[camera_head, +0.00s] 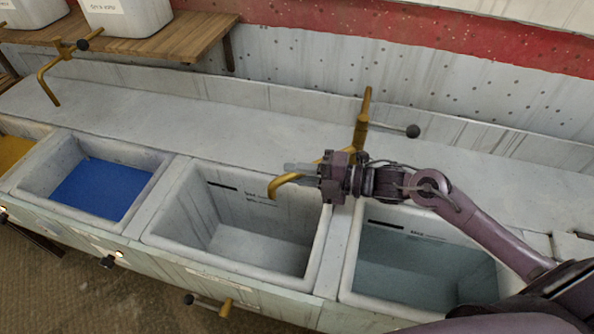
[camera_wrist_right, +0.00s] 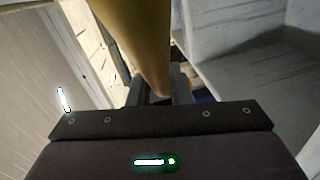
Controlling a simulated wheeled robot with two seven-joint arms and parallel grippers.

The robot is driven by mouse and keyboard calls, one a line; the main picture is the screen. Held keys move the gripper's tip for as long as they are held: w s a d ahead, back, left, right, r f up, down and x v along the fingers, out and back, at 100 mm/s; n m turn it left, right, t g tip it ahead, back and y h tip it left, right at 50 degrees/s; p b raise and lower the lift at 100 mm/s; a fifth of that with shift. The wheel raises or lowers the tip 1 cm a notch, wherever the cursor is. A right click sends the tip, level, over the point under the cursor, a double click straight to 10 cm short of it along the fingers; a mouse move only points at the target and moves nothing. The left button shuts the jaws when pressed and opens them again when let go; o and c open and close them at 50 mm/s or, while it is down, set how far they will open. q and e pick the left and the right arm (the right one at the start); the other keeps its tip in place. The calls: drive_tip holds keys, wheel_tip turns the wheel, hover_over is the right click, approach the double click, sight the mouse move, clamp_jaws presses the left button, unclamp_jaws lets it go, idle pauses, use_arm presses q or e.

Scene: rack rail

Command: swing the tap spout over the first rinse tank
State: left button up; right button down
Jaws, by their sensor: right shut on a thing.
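The brass tap (camera_head: 361,125) stands at the back ledge, and its spout (camera_head: 283,180) reaches left and forward. The spout's bent tip is over the back right part of the empty grey tank (camera_head: 232,205). My right gripper (camera_head: 305,170) is shut on the spout, short of its tip. The spout fills the upper middle of the right wrist view (camera_wrist_right: 135,40), between the two fingers. Right of the grey tank is a tank with teal water (camera_head: 425,262). I cannot read which tank is the first rinse. My left gripper is out of view.
A blue-filled tank (camera_head: 103,188) and a yellow-filled one (camera_head: 15,150) lie to the left. A second brass tap (camera_head: 48,88) stands back left, near a wooden shelf (camera_head: 165,38) with white containers. A black-knobbed lever (camera_head: 412,131) sticks out right of the tap.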

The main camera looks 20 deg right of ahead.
drive_tip(key=shift+f, duration=0.1)
drive_tip(key=c, duration=1.3)
unclamp_jaws()
drive_tip(key=shift+b+v, duration=0.3)
drive_tip(key=shift+v, duration=3.65)
